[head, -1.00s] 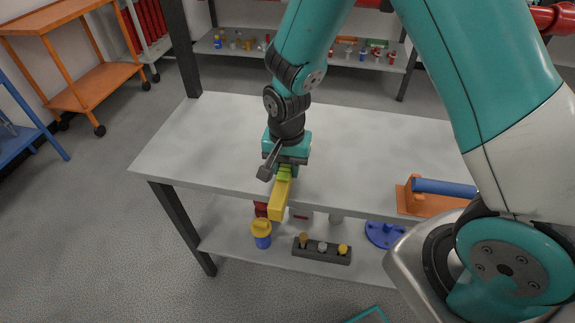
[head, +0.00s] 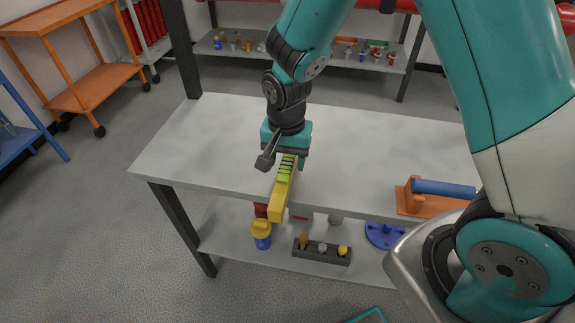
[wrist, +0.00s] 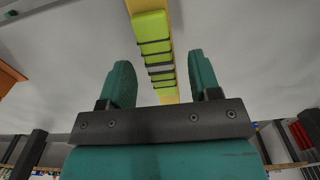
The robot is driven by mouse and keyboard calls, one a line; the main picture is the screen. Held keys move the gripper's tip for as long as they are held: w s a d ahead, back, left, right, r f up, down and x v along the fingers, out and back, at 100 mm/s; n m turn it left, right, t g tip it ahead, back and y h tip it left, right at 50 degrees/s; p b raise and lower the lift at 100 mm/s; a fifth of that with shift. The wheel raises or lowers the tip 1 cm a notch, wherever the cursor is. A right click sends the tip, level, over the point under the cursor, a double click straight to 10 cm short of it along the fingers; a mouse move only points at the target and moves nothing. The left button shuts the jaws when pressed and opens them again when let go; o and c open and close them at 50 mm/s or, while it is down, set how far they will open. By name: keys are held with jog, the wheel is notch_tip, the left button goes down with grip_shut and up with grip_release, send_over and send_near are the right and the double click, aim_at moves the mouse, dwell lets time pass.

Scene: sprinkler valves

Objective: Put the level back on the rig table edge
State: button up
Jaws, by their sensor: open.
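The level is a yellow bar with bright green segments and dark bands. In the head view the level (head: 281,199) lies at the front edge of the grey rig table (head: 210,140), its near end sticking out past the edge. In the wrist view the level (wrist: 152,30) runs away from my gripper, between and beyond the fingers. My gripper (head: 290,158) is just behind the level in the head view. In the wrist view my gripper (wrist: 162,85) has its two teal fingers apart, with a gap on each side of the level.
The lower shelf holds a yellow and blue item (head: 262,235), a dark block with knobs (head: 322,249) and a blue disc (head: 383,234). The table's left part is clear.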

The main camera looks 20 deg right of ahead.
aim_at(287, 170)
notch_tip(287, 170, up, 10)
jog(key=s, duration=0.1)
jog(key=s+a+r+n+y, duration=0.2)
jog(key=s+r+n, duration=0.3)
jog(key=s+n, duration=0.2)
jog(key=s+a+r+n+y, duration=0.2)
jog(key=s+r+n, duration=0.3)
jog(key=s, duration=0.5)
jog(key=shift+s+a+r+n, duration=0.2)
jog(key=shift+s+r+n, duration=0.15)
jog(key=shift+n, duration=0.85)
notch_tip(287, 170, up, 3)
jog(key=p, duration=0.3)
jog(key=shift+w, duration=0.1)
